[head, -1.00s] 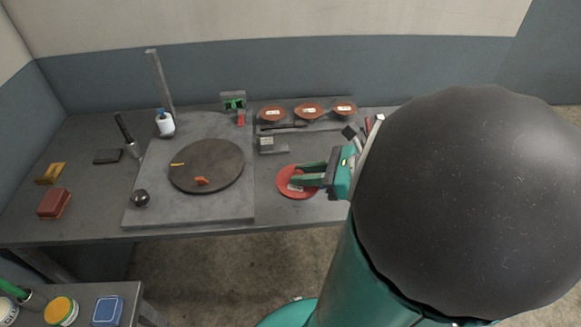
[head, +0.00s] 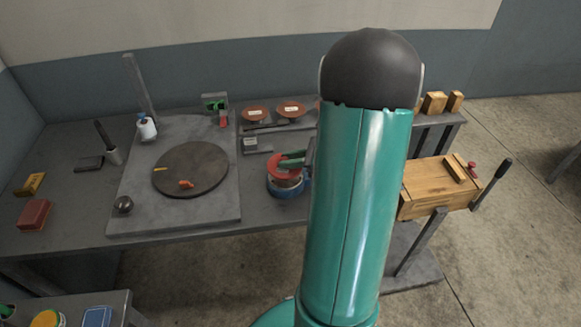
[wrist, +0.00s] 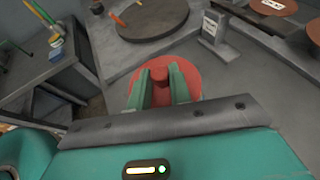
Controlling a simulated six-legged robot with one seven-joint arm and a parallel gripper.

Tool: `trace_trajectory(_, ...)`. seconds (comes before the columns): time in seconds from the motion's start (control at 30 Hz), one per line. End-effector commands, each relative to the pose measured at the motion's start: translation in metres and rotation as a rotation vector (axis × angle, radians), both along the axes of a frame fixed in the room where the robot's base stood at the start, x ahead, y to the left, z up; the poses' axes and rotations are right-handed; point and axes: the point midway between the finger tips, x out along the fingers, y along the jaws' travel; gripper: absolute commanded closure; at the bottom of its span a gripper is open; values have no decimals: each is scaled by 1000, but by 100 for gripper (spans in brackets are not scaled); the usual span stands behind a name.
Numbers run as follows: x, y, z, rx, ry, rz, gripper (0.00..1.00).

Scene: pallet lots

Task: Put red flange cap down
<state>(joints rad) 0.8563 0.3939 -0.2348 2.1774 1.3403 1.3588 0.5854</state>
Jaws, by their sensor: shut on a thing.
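The red flange cap (head: 280,172) is a round red disc with a raised knob; it also shows in the wrist view (wrist: 193,80). My gripper (wrist: 162,82) has its two green fingers closed on either side of the knob. In the head view my gripper (head: 293,160) reaches the cap from the right, partly hidden by my arm. A blue-rimmed round thing (head: 290,193) shows just below the cap, near the table's front edge. I cannot tell whether the cap touches it or hangs above it.
A dark turntable (head: 190,165) on a grey slab (head: 130,205) lies left of the cap. A small grey block with a label (head: 251,143) and brown dishes (head: 255,112) stand behind. A wooden box with a lever (head: 437,188) is at the right.

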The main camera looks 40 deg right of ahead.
Motion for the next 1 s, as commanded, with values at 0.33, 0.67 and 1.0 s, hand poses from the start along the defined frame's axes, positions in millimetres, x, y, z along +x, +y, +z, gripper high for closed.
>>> trace_trajectory(0.33, 3, -3, -36, 0, 1, 0, 100)
trace_trajectory(0.67, 3, -3, -39, 0, 1, 0, 100)
trace_trajectory(1.0, 3, -3, -39, -1, 1, 0, 58)
